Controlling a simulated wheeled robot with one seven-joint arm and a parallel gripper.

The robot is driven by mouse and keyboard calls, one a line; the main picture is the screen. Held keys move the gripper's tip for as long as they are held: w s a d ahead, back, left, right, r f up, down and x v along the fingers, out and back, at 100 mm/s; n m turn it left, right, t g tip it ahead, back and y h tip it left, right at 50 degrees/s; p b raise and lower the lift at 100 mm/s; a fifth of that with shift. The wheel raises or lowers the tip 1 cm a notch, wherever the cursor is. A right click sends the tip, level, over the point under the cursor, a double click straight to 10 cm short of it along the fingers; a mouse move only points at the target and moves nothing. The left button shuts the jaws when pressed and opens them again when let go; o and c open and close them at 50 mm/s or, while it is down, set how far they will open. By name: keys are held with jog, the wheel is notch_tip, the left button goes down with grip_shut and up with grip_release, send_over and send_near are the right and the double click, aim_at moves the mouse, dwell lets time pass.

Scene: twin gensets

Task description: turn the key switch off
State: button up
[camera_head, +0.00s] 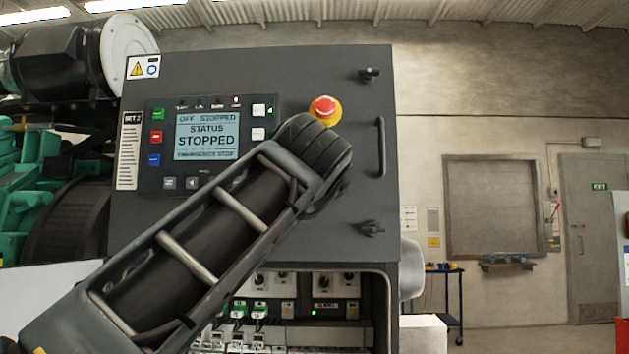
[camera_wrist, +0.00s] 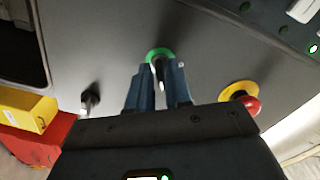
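The key switch (camera_wrist: 161,57) shows in the wrist view as a green ring on the dark panel, with a narrow grey key standing out of it. My gripper (camera_wrist: 161,72) is in front of it, its two fingers on either side of the key with a narrow space between them. I cannot tell whether they touch the key. In the head view my arm hides the key switch and my gripper. The controller screen (camera_head: 207,136) there reads "OFF STOPPED", "STATUS STOPPED" and a last line that looks like "EMERGENCY STOP".
A red emergency stop button on a yellow base (camera_head: 325,110) is on the panel; it also shows right of my gripper in the wrist view (camera_wrist: 247,101). A dark latch (camera_wrist: 90,101) stands out left of my gripper. A door handle (camera_head: 381,147) runs along the panel's right side.

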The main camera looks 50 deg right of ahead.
grip_shut()
jog(key=shift+n, duration=0.3)
jog(key=n+p, duration=0.4)
jog(key=n, duration=0.7)
jog(key=shift+n, duration=0.3)
dwell(0.6)
jog(key=shift+o, duration=1.6)
grip_release()
jog(key=b+v, duration=0.2)
jog(key=v, duration=0.6)
